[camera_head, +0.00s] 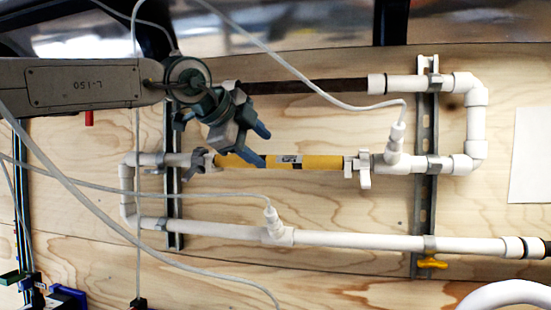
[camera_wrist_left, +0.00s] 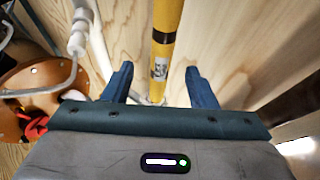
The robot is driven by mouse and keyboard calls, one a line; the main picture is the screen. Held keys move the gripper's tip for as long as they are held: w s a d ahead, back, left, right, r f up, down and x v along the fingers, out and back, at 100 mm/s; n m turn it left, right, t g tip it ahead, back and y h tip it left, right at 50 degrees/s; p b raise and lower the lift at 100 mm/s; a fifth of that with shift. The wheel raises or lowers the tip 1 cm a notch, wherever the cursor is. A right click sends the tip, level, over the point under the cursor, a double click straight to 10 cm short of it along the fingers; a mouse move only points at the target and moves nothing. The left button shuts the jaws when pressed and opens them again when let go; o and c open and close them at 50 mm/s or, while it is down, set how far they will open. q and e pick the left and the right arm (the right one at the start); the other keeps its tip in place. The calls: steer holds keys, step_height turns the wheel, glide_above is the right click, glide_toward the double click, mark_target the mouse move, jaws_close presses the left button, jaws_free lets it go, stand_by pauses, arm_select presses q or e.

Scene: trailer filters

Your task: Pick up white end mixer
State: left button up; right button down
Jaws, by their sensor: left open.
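A yellow tube with dark bands and a label (camera_head: 318,162) lies level in the middle run of white piping in the head view; it seems to be the mixer. Its right end meets a white clamp-like fitting (camera_head: 364,170); its left end meets another fitting (camera_head: 197,164) near my gripper. My left gripper (camera_head: 260,146) is open and empty, in front of the tube's left part. In the left wrist view, the tube (camera_wrist_left: 163,45) runs upright between the two blue fingers (camera_wrist_left: 159,72), apparently beyond their tips. Contact cannot be told. My right gripper is not in view.
A dark tube (camera_head: 320,86) runs above, and a long white pipe (camera_head: 360,241) below. Metal rails (camera_head: 424,210) hold the piping to a wooden board (camera_head: 330,210). Thin grey cables cross the area, one joining a white sensor fitting (camera_head: 395,140). A yellow valve handle (camera_head: 433,263) sits lower right.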

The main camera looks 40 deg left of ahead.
mark_target(277, 158)
arm_select(q)
steer(key=p+x, duration=0.1)
steer(key=x, duration=0.1)
steer(key=p+x, duration=0.2)
steer(key=shift+w+d+r, duration=0.15)
steer(key=shift+w+r, duration=0.1)
steer(key=shift+r, duration=0.1)
steer(key=shift+x, duration=0.9)
steer(key=shift+a+f, duration=0.2)
steer(key=shift+f, duration=0.1)
steer(key=shift+d, duration=0.1)
steer(key=shift+s+r, duration=0.1)
steer(key=c, duration=1)
jaws_close()
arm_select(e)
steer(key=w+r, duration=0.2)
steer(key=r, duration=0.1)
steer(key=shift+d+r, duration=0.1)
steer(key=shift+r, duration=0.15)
